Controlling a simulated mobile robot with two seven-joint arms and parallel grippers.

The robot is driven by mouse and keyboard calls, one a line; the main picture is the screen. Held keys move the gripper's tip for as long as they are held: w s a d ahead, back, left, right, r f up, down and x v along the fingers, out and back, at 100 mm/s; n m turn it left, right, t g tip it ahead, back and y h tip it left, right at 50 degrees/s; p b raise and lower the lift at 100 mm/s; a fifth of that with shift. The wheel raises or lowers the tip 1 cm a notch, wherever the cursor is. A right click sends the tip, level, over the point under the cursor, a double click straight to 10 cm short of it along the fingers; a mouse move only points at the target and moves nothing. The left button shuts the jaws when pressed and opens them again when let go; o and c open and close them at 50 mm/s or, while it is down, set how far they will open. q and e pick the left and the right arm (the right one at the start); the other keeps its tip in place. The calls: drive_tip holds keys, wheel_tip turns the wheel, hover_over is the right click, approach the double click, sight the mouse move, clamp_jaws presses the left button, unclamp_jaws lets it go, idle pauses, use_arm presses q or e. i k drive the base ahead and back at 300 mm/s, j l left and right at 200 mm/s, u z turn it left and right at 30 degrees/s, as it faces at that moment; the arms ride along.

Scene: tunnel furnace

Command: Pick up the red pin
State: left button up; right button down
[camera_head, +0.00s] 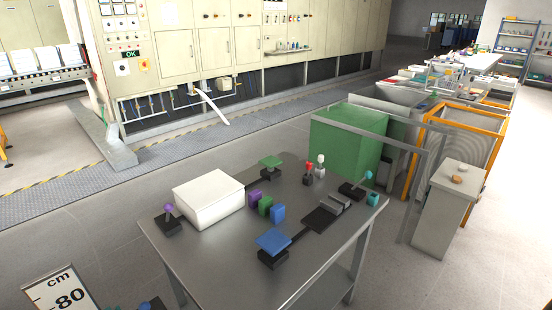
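A small red pin (308,172) stands upright near the back right of the grey metal table (185,260). A white-topped pin (320,166) stands close behind it, to its right. The red pin is small in the picture, and its lower part is hard to make out. Neither of my grippers shows in the head view.
The table also bears a white box (209,198), purple (254,198), green (265,205) and blue (278,213) blocks, a purple-knobbed pin (168,214), a blue plate (273,242) and a green plate (271,161). A green box (345,142) stands beyond the table's back edge.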

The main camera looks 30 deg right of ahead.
sight(309, 164)
drive_tip(key=i+l+u, duration=0.25)
drive_tip(key=l, duration=0.8)
drive_tip(key=k+l+u, duration=0.2)
drive_tip(key=l, duration=0.85)
drive_tip(key=i, duration=0.1)
